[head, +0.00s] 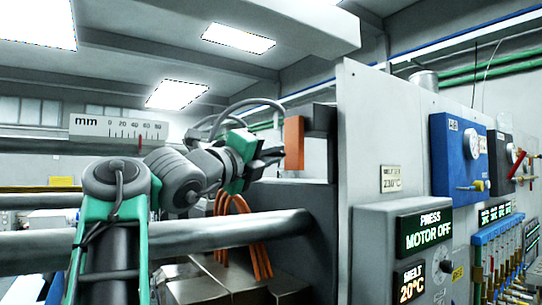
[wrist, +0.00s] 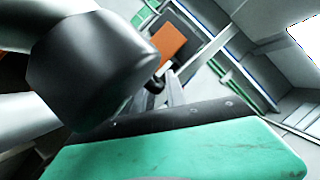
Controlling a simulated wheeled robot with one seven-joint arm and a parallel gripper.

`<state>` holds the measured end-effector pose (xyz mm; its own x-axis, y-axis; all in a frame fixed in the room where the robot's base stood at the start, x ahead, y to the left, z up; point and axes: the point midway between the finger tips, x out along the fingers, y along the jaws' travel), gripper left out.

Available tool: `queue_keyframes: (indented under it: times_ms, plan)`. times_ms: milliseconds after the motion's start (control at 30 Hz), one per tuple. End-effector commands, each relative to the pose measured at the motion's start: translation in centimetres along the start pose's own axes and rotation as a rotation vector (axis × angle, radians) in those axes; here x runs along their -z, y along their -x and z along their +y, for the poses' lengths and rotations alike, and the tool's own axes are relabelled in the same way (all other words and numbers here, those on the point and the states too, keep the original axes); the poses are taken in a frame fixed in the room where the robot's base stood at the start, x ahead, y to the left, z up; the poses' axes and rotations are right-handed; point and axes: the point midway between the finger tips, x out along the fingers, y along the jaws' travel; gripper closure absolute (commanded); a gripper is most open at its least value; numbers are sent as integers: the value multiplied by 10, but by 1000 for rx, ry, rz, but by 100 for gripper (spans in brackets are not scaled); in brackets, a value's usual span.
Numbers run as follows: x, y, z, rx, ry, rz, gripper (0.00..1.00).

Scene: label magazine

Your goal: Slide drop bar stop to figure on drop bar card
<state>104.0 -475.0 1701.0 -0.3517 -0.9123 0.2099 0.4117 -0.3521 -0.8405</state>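An orange block (head: 294,142) sits at the left face of a dark block (head: 318,118) beside the tall grey panel; I cannot tell whether it is the drop bar stop. It also shows in the wrist view (wrist: 169,46). My gripper (head: 275,156) is just left of the orange block, its dark fingers pointing toward it, with no clear contact. In the wrist view the fingers (wrist: 170,88) are partly hidden, and their gap is unclear. A white mm scale (head: 118,128) with a red mark at its lower edge is at upper left. I cannot make out a drop bar card.
A thick grey horizontal bar (head: 260,228) runs below my arm, with orange hoses (head: 255,240) hanging near it. A control box (head: 430,232) reads PRESS MOTOR OFF. Blue gauge panel (head: 458,155) and coloured manifold (head: 497,260) are at right. Open air lies above my arm.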

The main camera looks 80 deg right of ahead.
Motion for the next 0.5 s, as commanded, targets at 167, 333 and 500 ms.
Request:
queue_keyframes:
  times_ms: [167,333,500]
  plan:
    - [0,0,0,-1,0,1,68]
    - [0,0,1,-2,0,1,67]
    - [0,9,3,-2,-1,-2,67]
